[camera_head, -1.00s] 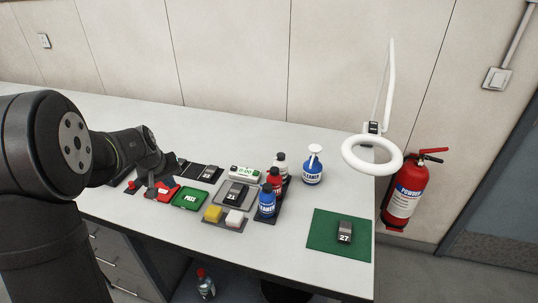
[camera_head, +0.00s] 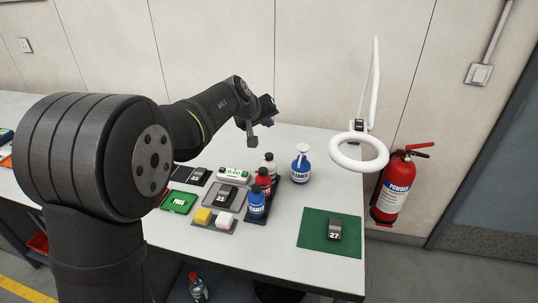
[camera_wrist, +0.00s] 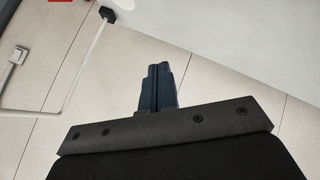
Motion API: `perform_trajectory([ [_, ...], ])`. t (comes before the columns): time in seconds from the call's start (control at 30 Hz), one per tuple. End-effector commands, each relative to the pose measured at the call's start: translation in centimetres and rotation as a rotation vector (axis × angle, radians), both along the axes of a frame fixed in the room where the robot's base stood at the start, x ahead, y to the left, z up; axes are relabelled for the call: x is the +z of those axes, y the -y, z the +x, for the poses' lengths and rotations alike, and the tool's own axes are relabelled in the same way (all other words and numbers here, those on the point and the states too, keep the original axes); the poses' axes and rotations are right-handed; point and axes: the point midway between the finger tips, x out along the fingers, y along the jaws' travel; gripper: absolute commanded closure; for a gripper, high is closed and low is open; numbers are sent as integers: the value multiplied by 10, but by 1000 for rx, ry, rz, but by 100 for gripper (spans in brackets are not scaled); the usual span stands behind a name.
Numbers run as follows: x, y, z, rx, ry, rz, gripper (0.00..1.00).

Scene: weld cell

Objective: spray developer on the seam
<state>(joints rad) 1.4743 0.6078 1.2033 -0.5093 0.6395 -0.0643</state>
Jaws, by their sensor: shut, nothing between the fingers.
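A white bottle (camera_head: 269,163), a red bottle (camera_head: 262,181) and a blue cleaner bottle (camera_head: 256,203) stand upright in a row in a dark rack. Which one is developer cannot be read. A numbered dark block (camera_head: 227,197) lies on a grey tray, another block (camera_head: 196,177) on a black mat, and block 27 (camera_head: 334,229) on a green mat (camera_head: 314,245). No seam can be made out at this size. My gripper (camera_head: 262,125) is raised above the bench behind the bottles, empty; its closed fingers (camera_wrist: 157,72) show in the wrist view.
A blue pump bottle (camera_head: 302,166) stands right of the rack. A ring lamp (camera_head: 357,166) overhangs the bench's right end. Bare bench surrounds the green mat.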

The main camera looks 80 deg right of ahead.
Motion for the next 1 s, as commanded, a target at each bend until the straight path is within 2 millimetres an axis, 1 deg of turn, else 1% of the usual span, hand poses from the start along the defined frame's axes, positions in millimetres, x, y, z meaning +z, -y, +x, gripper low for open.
perform_trajectory([
  [0.33, 0, 0, -1, -1, -1, -1, 100],
  [0.47, -7, 0, 0, -1, 0, 1, 100],
  [0.57, -18, 0, 0, 0, -2, 2, 100],
  [0.9, -65, 0, 0, 1, 0, 2, 100],
  [1.0, -75, 0, 0, 0, -1, 1, 100],
])
